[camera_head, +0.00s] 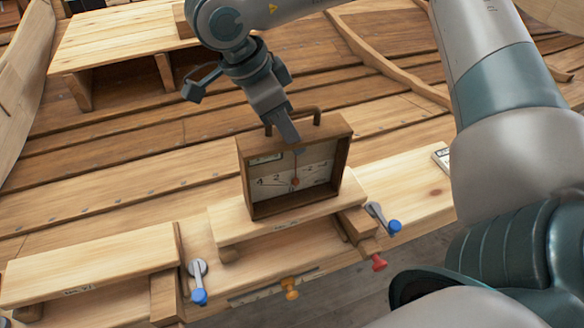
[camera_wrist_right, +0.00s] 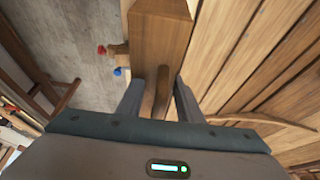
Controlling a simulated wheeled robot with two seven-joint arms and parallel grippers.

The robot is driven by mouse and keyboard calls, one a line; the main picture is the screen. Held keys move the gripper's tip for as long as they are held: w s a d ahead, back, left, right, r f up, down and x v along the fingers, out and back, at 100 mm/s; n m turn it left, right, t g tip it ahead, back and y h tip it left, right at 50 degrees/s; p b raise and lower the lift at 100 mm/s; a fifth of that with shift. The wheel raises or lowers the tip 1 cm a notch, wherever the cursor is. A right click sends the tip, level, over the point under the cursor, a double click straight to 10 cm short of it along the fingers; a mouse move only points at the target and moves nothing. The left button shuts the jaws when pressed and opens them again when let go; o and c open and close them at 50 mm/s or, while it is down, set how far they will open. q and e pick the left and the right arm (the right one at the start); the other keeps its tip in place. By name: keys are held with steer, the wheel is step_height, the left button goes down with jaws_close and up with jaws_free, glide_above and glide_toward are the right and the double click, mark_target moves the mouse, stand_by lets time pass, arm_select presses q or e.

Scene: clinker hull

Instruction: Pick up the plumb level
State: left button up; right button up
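The plumb level (camera_head: 247,185) is a brown wooden box with an open front, a pale dial face and a brown handle on top. It stands upright on a light wooden block in the head view. My right gripper (camera_head: 285,128) is above it at the handle, pointing down. In the right wrist view the box top (camera_wrist_right: 162,35) lies beyond the fingers, and the handle (camera_wrist_right: 161,92) runs between the two spread fingers (camera_wrist_right: 158,98). Gaps show on both sides of the handle, so the gripper is open around it. My left gripper is not in view.
The light block (camera_head: 225,222) sits on a plank bench with blue-tipped levers (camera_head: 198,284) and red and orange knobs. Another pale board (camera_head: 90,265) is at the lower left. A wooden bench (camera_head: 115,40) stands behind on the planked hull.

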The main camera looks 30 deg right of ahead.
jaws_close()
stand_by(1.5)
